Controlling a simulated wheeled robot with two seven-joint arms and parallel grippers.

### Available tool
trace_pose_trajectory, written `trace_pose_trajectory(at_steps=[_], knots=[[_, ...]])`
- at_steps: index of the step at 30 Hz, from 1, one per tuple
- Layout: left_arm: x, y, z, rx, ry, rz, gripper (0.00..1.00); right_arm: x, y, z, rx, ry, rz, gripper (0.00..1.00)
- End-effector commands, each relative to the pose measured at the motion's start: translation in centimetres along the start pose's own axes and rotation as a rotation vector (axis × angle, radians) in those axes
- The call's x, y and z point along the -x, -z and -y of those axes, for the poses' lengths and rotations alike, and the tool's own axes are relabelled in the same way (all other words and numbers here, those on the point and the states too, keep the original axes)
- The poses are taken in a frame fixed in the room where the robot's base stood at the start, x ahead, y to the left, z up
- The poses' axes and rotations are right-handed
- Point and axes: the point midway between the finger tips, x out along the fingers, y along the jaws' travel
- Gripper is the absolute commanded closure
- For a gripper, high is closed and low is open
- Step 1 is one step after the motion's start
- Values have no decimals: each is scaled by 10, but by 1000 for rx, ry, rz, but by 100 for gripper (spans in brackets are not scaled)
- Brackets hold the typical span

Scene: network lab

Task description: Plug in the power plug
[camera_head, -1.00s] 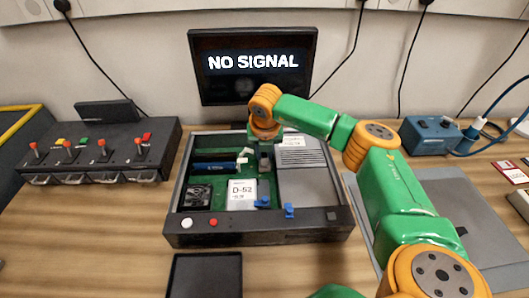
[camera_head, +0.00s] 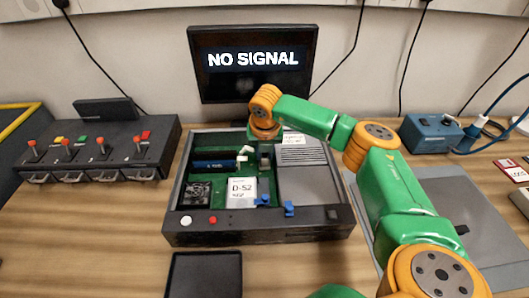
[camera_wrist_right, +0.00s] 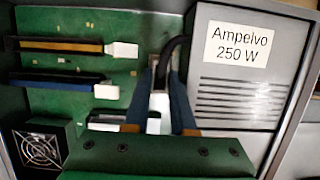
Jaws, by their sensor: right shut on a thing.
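My right gripper (camera_head: 265,158) reaches down into the open computer case (camera_head: 262,238), between the green board (camera_head: 222,154) and the grey power supply (camera_head: 308,183). A black cable (camera_wrist_right: 172,48) curves from the plug toward the power supply, labelled "Ampelvo 250 W" (camera_wrist_right: 240,95). A white connector (camera_wrist_right: 105,119) lies just left of the fingers. Whether the plug sits in a socket is hidden. My left gripper is not in view.
The monitor (camera_head: 253,90) behind the case reads "NO SIGNAL". A switch box (camera_head: 120,155) stands at left, a blue box (camera_head: 430,135) at right. A black tray (camera_head: 204,275) lies in front. A fan (camera_head: 196,193) and D-52 block (camera_head: 242,191) sit inside the case.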

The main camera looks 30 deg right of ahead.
Motion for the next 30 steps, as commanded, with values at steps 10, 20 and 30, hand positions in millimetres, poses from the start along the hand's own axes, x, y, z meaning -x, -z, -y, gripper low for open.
trace_pose_trajectory(at_steps=[10, 20, 30], knots=[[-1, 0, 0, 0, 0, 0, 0, -1, 1, 0, 0, 0, 0, 58], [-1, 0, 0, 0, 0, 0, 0, -1, 0, 1, -1, 2, 0, 41], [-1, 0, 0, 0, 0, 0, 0, -2, 0, 1, -1, 4, 0, 34]])
